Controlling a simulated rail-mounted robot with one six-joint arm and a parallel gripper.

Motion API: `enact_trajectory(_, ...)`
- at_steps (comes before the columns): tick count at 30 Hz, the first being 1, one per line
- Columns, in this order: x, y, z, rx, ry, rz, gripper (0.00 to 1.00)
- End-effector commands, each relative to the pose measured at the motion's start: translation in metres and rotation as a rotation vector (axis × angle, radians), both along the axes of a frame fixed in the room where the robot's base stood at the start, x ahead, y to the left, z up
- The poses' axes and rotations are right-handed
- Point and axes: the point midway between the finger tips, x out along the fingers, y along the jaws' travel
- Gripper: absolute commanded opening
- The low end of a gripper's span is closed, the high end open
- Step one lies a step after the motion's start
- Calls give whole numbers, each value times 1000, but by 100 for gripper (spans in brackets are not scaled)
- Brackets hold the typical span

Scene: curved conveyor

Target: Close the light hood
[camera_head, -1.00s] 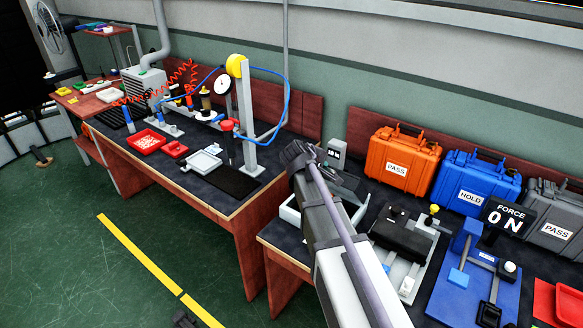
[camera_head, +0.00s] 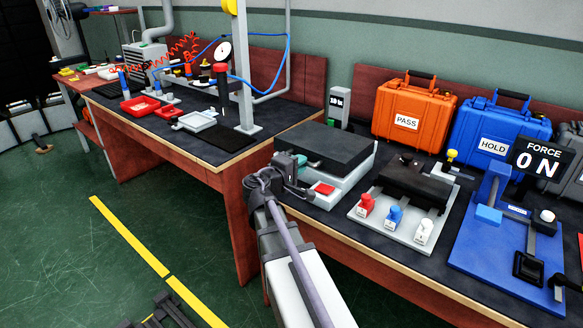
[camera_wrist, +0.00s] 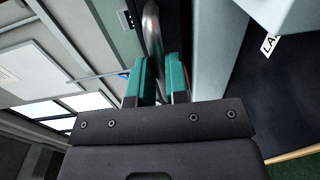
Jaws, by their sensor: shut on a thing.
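The light hood (camera_head: 335,143) is a dark, flat lid over a pale grey box with a red button (camera_head: 323,188) on its front. It lies about level, with a thin gap or seam under its edge. My gripper (camera_head: 297,163) is at the hood's left front corner. In the wrist view my gripper's teal fingers (camera_wrist: 161,82) are shut on a shiny metal bar (camera_wrist: 152,38), which looks like the hood's handle. A pale grey surface (camera_wrist: 213,45) stands just right of the fingers. My wrist hides the box's left end in the head view.
Right of the box stands a fixture with red, blue and white switches (camera_head: 396,215), then a blue press stand (camera_head: 492,230). Orange (camera_head: 413,105) and blue (camera_head: 497,130) cases stand behind. The left bench (camera_head: 205,150) ends near my arm. Green floor is open at left.

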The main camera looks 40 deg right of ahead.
Motion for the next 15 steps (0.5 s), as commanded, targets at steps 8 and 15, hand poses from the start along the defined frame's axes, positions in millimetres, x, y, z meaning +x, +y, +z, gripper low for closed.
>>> enact_trajectory(8, 0, -1, -20, 1, 3, -3, 0)
enact_trajectory(15, -1, 0, -22, 6, 2, -4, 0)
